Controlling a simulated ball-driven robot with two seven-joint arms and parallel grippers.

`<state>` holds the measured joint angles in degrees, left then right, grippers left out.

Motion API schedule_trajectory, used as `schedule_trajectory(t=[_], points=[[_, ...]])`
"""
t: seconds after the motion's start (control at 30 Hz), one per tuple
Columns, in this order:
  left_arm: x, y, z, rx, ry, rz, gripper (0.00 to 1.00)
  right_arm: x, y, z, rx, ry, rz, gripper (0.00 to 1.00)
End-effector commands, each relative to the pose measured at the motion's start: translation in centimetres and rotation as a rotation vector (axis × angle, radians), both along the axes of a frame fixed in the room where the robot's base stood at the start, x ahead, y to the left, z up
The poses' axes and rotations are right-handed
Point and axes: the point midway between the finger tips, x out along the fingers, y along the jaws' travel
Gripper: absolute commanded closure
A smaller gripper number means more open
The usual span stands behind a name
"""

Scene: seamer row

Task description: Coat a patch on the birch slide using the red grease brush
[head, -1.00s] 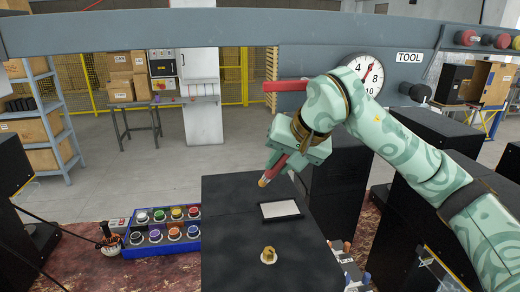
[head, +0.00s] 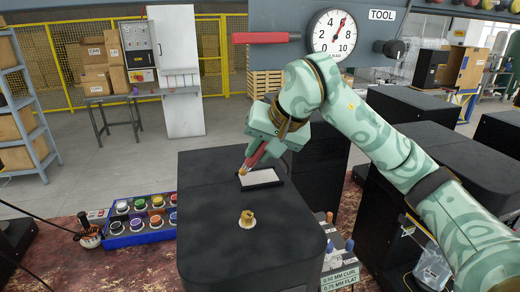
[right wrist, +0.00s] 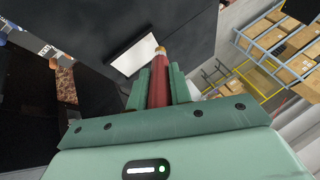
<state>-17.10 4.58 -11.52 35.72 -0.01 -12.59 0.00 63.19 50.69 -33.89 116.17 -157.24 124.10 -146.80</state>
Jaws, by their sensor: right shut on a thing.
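The red grease brush (head: 255,157) is held in my right gripper (head: 259,150), tilted with its pale tip down. In the right wrist view, its red handle (right wrist: 158,84) lies between the two green fingers, which are shut on it. The slide (head: 262,178) is a pale rectangle with a dark border, lying on top of a black block (head: 205,225). It also shows in the right wrist view (right wrist: 134,54). The brush tip is at the slide's far left corner; I cannot tell whether it touches. No coated patch is visible on the slide. My left gripper is not in view.
A brass-coloured knob (head: 247,218) stands on the block in front of the slide. A blue tray (head: 139,237) of several coloured jars lies left of the block. A grey beam with a dial gauge (head: 332,33) and a red handle (head: 262,38) is behind my right arm.

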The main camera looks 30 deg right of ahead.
Motion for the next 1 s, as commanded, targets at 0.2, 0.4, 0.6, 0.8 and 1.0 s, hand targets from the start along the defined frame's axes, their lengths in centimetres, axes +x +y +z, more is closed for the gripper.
schedule_trajectory(t=[0.2,0.4,0.6,0.8,1.0], points=[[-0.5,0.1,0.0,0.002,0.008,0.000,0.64,0.0,0.0,0.0,0.000,0.000,0.000,1.00],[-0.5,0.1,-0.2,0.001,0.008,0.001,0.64,0.0,0.0,-0.2,0.000,0.000,0.000,1.00],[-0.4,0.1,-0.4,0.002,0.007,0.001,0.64,0.0,0.0,-0.6,-0.001,0.001,0.000,1.00],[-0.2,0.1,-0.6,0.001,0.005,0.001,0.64,0.0,0.0,-1.0,0.000,0.000,0.000,1.00],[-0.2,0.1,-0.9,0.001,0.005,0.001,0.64,0.0,0.0,-1.5,0.000,0.001,0.000,1.00]])
